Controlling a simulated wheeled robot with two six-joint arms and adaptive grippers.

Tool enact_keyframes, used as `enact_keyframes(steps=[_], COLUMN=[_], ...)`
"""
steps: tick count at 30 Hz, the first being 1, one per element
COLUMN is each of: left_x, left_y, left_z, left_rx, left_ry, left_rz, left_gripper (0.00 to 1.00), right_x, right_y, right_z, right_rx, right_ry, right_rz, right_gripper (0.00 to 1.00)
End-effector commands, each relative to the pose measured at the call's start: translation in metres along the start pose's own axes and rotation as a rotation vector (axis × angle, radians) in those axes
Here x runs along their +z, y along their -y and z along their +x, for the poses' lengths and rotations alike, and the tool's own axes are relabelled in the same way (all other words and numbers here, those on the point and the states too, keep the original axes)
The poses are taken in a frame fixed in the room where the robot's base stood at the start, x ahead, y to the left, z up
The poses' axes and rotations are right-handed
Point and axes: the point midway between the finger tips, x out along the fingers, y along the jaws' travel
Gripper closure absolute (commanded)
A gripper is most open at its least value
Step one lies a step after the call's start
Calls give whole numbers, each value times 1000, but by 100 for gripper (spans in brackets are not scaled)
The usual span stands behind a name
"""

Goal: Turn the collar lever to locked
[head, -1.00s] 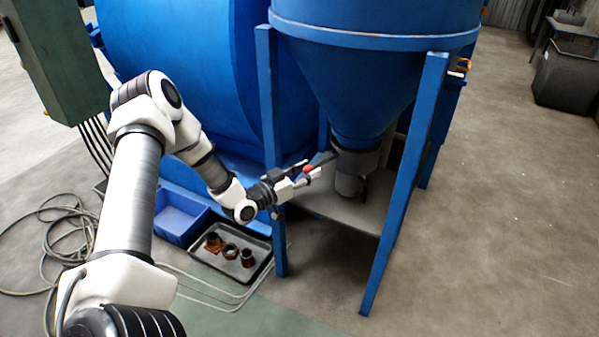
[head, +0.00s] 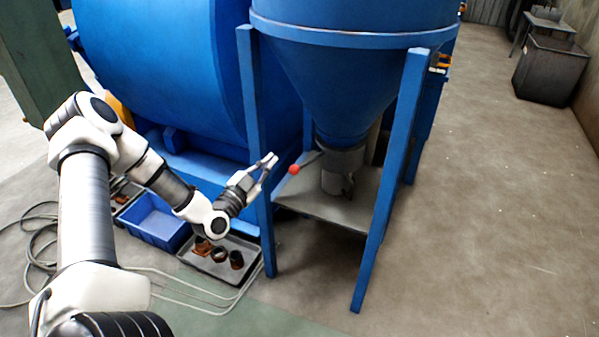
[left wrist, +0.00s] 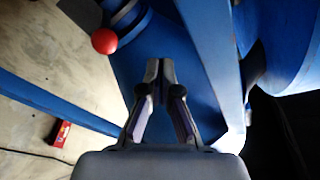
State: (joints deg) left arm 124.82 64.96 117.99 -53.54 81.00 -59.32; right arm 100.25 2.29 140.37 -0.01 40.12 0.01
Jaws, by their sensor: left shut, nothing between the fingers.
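The collar lever is a short dark bar (head: 309,160) with a red ball knob (head: 294,169). It points left from the grey collar (head: 342,160) under the blue cone hopper. My left gripper (head: 272,160) is to the left of the knob, near the front-left hopper leg, apart from the knob and empty. In the left wrist view the fingers (left wrist: 160,72) are closed together at their tips, and the red knob (left wrist: 104,41) is up and to their left. Any lock marking on the collar is too small to read. My right gripper is not in view.
Blue hopper legs (head: 393,180) frame the grey shelf (head: 325,210) below the collar. A blue bin (head: 155,222) and a dark tray (head: 215,272) with brown fittings stand on the floor at left, with loose cables.

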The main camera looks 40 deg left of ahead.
Motion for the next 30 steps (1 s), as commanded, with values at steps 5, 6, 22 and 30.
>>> enact_keyframes(steps=[5,6,22,30], left_x=[-29,-36,-33,-22], left_y=[-5,-15,-113,-118], left_z=[-8,-13,-26,32], left_rx=[-105,-98,158,156], left_ry=[82,113,125,124], left_rz=[554,697,945,944], left_gripper=[100,100,100,100], right_x=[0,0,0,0], right_y=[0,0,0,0], right_z=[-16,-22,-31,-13], right_rx=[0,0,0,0], right_ry=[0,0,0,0], right_rz=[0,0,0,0], right_gripper=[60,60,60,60])
